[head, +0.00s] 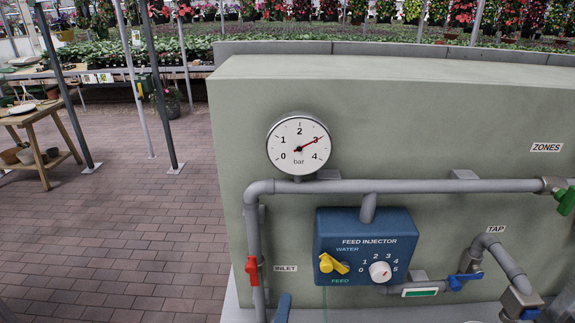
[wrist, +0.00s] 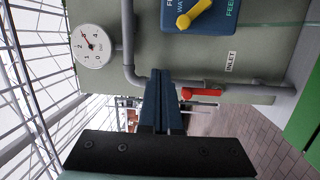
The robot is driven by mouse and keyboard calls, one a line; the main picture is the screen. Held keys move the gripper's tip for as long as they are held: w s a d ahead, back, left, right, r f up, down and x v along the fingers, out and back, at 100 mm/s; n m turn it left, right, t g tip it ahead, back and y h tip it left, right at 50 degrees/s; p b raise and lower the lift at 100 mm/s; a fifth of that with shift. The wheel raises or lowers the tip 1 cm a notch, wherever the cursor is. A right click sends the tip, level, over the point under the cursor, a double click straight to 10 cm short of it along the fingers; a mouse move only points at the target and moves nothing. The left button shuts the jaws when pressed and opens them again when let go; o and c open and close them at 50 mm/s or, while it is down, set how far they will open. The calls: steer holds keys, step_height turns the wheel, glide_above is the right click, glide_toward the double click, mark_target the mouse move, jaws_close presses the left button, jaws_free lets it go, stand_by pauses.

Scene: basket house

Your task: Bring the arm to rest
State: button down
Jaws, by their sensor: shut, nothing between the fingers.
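My gripper (wrist: 161,78) shows in the wrist view with its two dark blue fingers together and nothing between them. It points at the wall panel, and its tips overlap the grey pipe there. The red inlet handle (wrist: 201,92) appears just right of the fingertips in that view; I cannot tell the gap in depth. In the head view a dark blue piece (head: 283,308) at the bottom edge looks like my finger tips, below and right of the red handle (head: 252,270). The rest of my arm is out of view.
The panel (head: 400,110) carries a gauge (head: 298,145) reading about 3 bar, grey pipes (head: 400,186), a blue feed injector (head: 366,222) with yellow lever, a blue tap handle (head: 465,278) and a green handle (head: 567,201). Open brick floor (head: 120,230) lies left, beyond it a wooden table (head: 38,125).

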steer(key=w+d+r+m+t+h+b, duration=0.15)
steer(key=r+m, duration=0.45)
steer(key=r, duration=0.6)
steer(key=w+d+r+m+t, duration=0.1)
steer(key=w+r+m+t, duration=0.3)
steer(key=r, duration=0.7)
steer(key=s+r+m+t+y, duration=0.1)
steer(key=s+r+m+y, duration=0.1)
steer(key=s+r, duration=0.3)
steer(key=s+a+r+m+t+y, duration=0.1)
steer(key=s+r, duration=0.5)
steer(key=r, duration=0.7)
steer(key=shift+s+a+r+m+t+y+b, duration=0.25)
steer(key=shift+m+t+y+b, duration=0.2)
steer(key=shift+m+t+y, duration=0.5)
steer(key=shift+w+f+g, duration=0.15)
steer(key=shift+g, duration=0.15)
